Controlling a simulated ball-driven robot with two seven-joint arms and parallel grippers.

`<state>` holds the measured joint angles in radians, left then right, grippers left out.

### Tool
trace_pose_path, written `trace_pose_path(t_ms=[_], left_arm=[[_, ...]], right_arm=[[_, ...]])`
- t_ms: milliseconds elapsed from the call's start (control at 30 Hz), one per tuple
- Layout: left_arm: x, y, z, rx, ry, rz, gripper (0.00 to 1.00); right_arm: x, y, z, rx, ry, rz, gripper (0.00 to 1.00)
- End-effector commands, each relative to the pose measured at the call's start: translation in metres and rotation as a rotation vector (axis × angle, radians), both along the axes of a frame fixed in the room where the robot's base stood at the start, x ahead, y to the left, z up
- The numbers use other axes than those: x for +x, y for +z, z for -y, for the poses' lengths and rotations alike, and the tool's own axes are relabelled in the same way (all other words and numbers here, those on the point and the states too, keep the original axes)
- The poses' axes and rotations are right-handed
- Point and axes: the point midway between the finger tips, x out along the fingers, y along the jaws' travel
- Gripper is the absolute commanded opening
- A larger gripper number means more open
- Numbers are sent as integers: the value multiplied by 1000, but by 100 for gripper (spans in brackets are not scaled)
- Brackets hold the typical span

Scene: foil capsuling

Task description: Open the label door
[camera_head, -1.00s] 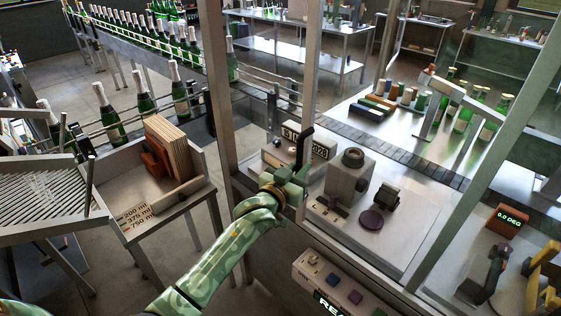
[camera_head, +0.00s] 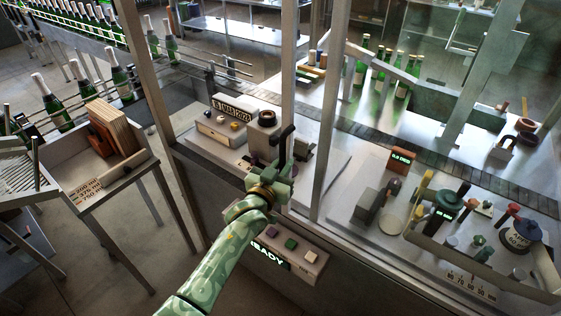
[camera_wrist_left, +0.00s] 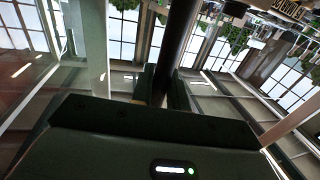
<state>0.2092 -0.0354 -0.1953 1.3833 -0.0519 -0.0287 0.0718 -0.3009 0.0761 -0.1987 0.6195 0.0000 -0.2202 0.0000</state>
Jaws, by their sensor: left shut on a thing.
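The label door shows as a glass panel with an upright metal frame edge (camera_head: 289,70) in the head view. Its black upright handle (camera_head: 283,147) stands beside that edge. My left gripper (camera_head: 278,172) is shut on the handle's lower part, and its fingers partly hide it. In the left wrist view the dark handle bar (camera_wrist_left: 177,45) rises from between the fingers (camera_wrist_left: 160,88). An open gap lies between the left post (camera_head: 146,75) and the door edge, with the date sign (camera_head: 233,108) behind it. My right gripper is not in view.
A second upright post (camera_head: 328,110) stands right of the door edge. A control box with a READY display (camera_head: 270,256) sits below my gripper. Behind the gap is a label station (camera_head: 220,131).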

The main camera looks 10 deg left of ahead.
Motion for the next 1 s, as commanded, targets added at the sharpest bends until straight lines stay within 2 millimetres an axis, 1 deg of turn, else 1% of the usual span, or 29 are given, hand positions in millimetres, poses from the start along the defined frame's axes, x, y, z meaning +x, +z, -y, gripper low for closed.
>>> trace_pose_path(t_ms=[500, 533, 567, 600, 867, 967, 1000], left_arm=[[0, 1, 1, -1, 0, 3, 0], [0, 1, 1, -1, 0, 3, 24], [0, 1, 1, -1, 0, 3, 33], [0, 1, 1, -1, 0, 3, 34], [-1, 1, 1, 0, 1, 2, 34], [-8, 0, -1, 1, 1, 1, 34], [-13, -1, -2, 1, 1, 0, 34]], right_arm=[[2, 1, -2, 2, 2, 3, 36], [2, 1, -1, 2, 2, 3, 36], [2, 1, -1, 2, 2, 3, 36], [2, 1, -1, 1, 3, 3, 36], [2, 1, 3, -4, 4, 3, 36], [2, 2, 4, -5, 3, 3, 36], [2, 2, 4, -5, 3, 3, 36]])
